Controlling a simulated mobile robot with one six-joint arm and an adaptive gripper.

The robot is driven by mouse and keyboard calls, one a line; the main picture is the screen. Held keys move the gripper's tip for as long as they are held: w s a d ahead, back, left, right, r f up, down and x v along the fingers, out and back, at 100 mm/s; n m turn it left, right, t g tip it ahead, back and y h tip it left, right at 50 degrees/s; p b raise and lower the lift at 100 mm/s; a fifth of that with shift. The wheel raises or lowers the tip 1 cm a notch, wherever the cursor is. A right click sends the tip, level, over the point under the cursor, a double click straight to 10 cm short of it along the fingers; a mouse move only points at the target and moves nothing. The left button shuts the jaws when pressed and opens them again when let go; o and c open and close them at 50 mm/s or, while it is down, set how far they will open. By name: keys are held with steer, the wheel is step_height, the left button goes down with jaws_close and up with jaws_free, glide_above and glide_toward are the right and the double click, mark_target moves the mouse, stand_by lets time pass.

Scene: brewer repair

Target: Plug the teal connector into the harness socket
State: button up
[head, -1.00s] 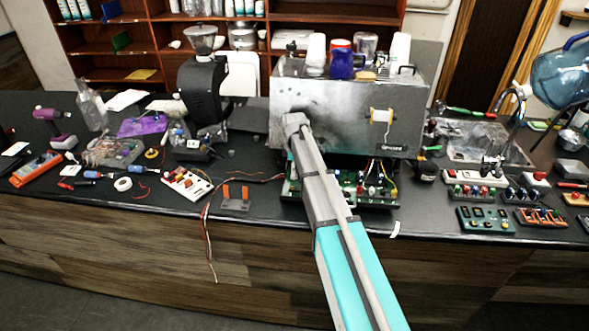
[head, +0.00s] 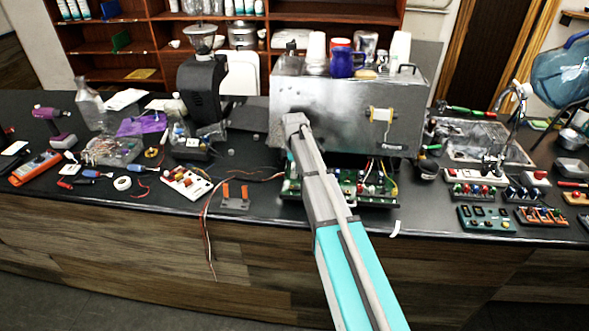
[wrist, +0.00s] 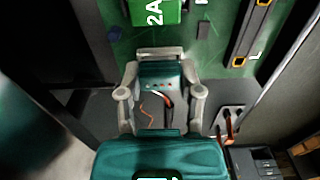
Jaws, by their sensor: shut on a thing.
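In the wrist view my gripper (wrist: 160,80) is shut on the teal connector (wrist: 160,74), a small block with red dots along its face. Dark and orange wires hang from its near side. A pale grey piece (wrist: 160,54) sits right at the connector's far edge, by the green circuit board (wrist: 215,40). I cannot tell whether this is the harness socket, nor whether the connector is seated in anything. In the head view my arm hides the gripper and connector, in front of the open base of the metal brewer (head: 350,110). The board (head: 372,190) shows there too.
A green block marked 2A (wrist: 155,12) and a black part with yellow ends (wrist: 250,35) stand on the board. A grey holder with orange posts (head: 236,203) lies left of the brewer, with loose red and white wires (head: 207,230) over the counter edge. Tools crowd both sides.

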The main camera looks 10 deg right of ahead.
steer(key=o, duration=1)
steer(key=shift+r, duration=0.1)
